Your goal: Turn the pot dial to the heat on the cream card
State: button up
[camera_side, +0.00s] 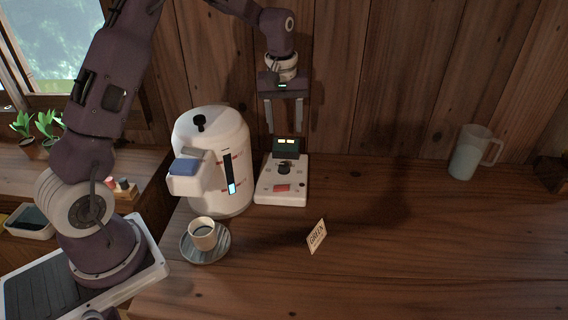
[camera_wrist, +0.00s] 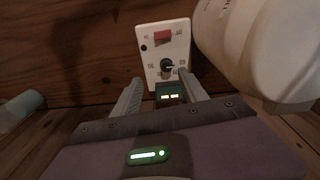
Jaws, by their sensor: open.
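The dial (camera_side: 285,169) is a dark round knob on a white control box (camera_side: 263,192) beside the pot; it also shows in the wrist view (camera_wrist: 167,65), with small marks around it too small to read. The white pot (camera_side: 213,135) has a black lid knob and a gauge lit blue near its bottom. The cream card (camera_side: 316,236) stands tilted on the table, and its dark lettering seems to read GREEN. My gripper (camera_side: 284,127) is open and empty, pointing down above the box's back end. In the wrist view its fingers (camera_wrist: 160,80) stand apart, short of the dial.
A small dark display (camera_side: 286,147) with yellow lit marks stands at the box's back, and a red switch (camera_side: 282,188) lies at its front. A cup (camera_side: 202,235) on a saucer (camera_side: 190,254) stands before the pot.

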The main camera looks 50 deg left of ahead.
jog(key=n+g, duration=0.1)
jog(key=n, duration=0.1)
send_over(284, 164)
notch_tip(284, 164, down, 9)
jog(key=shift+f, duration=0.2)
notch_tip(284, 164, down, 7)
jog(key=shift+r, duration=0.15)
grip_shut()
